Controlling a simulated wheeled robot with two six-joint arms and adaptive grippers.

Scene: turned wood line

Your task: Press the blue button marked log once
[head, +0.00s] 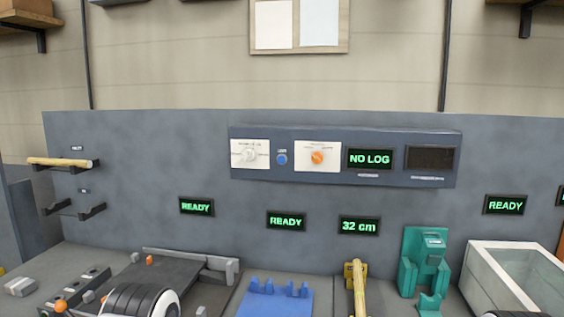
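The blue button (282,159) is small and round, on the dark blue-grey control panel (340,181) at the back wall. A small white label sits just above it, too small to read surely. It lies between a white plate with a pale dial (250,154) and a white plate with an orange knob (318,157). A display (370,159) to the right reads NO LOG in green. Nothing covers the button.
Displays below the panel read READY (196,207), READY (286,221) and 32 cm (359,225). On the bench are a blue holder (275,299), a yellow stand with a wooden rod (358,288), a teal fixture (425,262) and a clear-topped box (515,272). The space before the panel is clear.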

